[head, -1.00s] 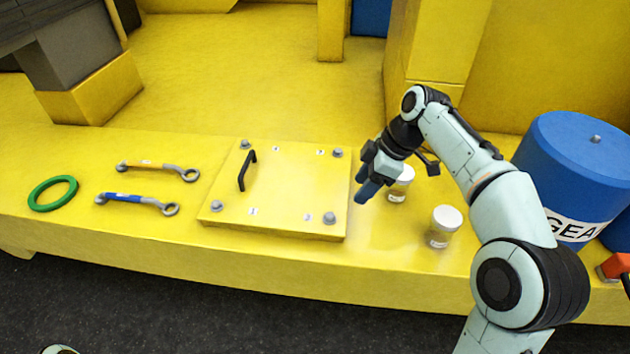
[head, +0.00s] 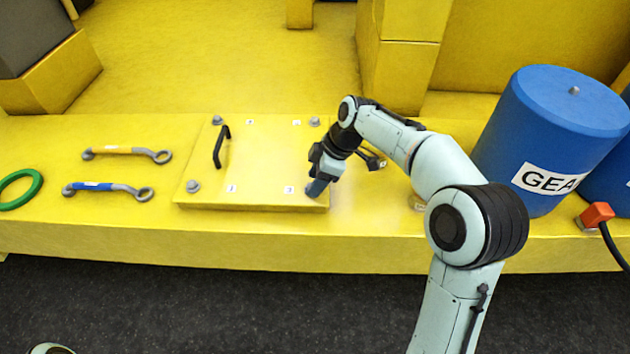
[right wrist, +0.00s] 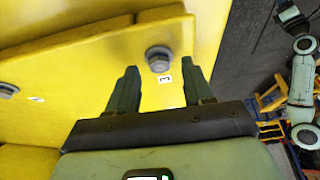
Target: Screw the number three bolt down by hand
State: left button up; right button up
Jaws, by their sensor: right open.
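The square yellow cover plate (head: 262,170) lies on the yellow ledge with a bolt near each corner. The number three bolt (right wrist: 158,58) shows in the right wrist view as a grey hex head with a washer, beside its "3" label (right wrist: 166,79). My right gripper (head: 317,187) is at the plate's near right corner in the head view and hides that bolt there. In the right wrist view, the bolt appears between the two open fingertips (right wrist: 160,66), apart from both. My left gripper is not in view.
A black handle (head: 221,147) stands up on the plate. Two wrenches, yellow (head: 125,150) and blue (head: 108,188), and a green ring (head: 22,188) lie left.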

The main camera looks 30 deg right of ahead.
jog(key=shift+w+a+f, duration=0.15)
jog(key=shift+f, duration=0.25)
jog(key=shift+c, duration=0.3)
grip_shut()
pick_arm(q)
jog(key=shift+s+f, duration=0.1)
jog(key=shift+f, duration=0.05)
